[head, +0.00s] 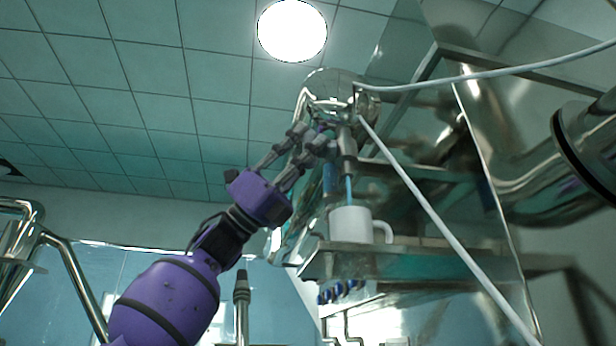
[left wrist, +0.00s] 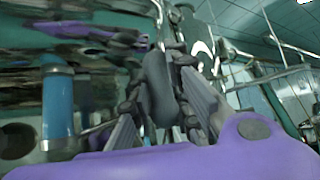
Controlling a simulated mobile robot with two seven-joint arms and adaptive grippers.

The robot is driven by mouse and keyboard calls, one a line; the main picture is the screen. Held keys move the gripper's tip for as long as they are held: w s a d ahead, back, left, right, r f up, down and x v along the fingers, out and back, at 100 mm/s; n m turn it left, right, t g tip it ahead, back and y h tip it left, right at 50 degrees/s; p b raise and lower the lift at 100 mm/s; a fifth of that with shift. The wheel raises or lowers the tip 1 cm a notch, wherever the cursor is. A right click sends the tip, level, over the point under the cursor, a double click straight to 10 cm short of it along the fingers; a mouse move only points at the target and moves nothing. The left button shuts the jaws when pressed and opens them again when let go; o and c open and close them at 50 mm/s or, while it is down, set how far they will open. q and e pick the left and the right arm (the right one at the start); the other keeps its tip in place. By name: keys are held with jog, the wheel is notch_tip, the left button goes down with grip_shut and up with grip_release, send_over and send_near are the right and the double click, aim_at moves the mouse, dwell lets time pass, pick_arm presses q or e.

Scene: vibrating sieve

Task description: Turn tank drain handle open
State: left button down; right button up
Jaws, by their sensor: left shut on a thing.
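A shiny metal tank (head: 330,85) hangs at the upper middle of the head view, with a drain pipe (head: 347,145) pointing down from it. My left gripper (head: 315,138) reaches up from the lower left and is shut at the drain, beside the pipe. In the left wrist view a dark grey handle (left wrist: 160,85) sits between my gripper's fingers. In the head view the fingers hide most of the handle. A thin blue streak shows under the spout, above a white mug (head: 350,226). My right gripper is not in view.
The mug stands on a metal shelf (head: 400,257) with several blue knobs below its edge. A pale hose (head: 440,225) runs diagonally at the right. A large metal pipe (head: 530,185) is further right. Open room lies left of my arm.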

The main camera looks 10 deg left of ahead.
pick_arm(q)
jog(key=shift+r, duration=0.15)
jog(key=c, duration=1.6)
grip_release()
jog(key=shift+c, duration=0.2)
jog(key=shift+a+f, duration=0.15)
jog(key=shift+f, duration=0.1)
jog(key=v, duration=1.1)
jog(key=shift+a+f, duration=0.15)
jog(key=shift+a, duration=0.05)
jog(key=shift+w, duration=0.1)
